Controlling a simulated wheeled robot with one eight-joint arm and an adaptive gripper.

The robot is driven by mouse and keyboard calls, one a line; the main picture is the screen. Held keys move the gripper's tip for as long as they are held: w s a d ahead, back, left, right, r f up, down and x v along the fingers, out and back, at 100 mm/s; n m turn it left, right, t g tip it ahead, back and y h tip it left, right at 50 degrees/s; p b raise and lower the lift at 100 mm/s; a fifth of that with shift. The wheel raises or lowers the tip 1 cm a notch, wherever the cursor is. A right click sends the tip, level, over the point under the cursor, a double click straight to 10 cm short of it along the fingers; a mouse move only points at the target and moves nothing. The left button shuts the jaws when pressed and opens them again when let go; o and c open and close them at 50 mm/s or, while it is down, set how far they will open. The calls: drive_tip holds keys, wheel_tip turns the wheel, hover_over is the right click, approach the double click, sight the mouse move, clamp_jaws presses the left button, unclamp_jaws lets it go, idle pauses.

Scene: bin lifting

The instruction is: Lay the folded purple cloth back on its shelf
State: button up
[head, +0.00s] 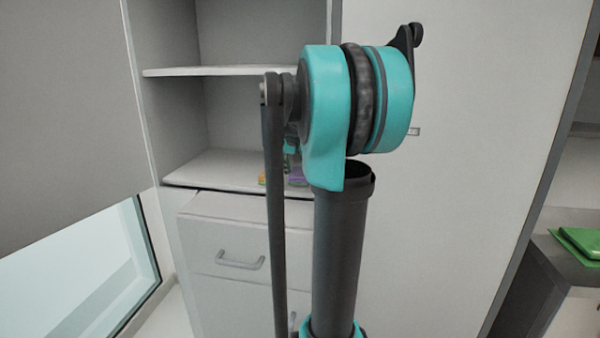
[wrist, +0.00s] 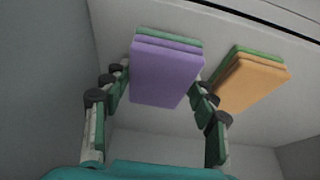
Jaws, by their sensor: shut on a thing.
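The folded purple cloth (wrist: 165,75) is a neat block with a green layer along its far edge in the wrist view. My gripper (wrist: 161,78) is shut on it, with one finger against each side. In the head view a small part of the purple cloth (head: 298,178) shows at the lower shelf (head: 215,168), inside the open cabinet. My gripper (head: 290,155) is mostly hidden there behind my arm. I cannot tell whether the cloth's underside touches the shelf.
A folded orange cloth (wrist: 250,82) with a green layer lies close beside the purple one. An upper shelf board (head: 210,70) is above, and a drawer (head: 235,250) with a handle is below. A green item (head: 580,243) sits at the far right.

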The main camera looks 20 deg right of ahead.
drive_tip(key=shift+f, duration=0.45)
drive_tip(key=o, duration=1.2)
drive_tip(key=v, duration=1.2)
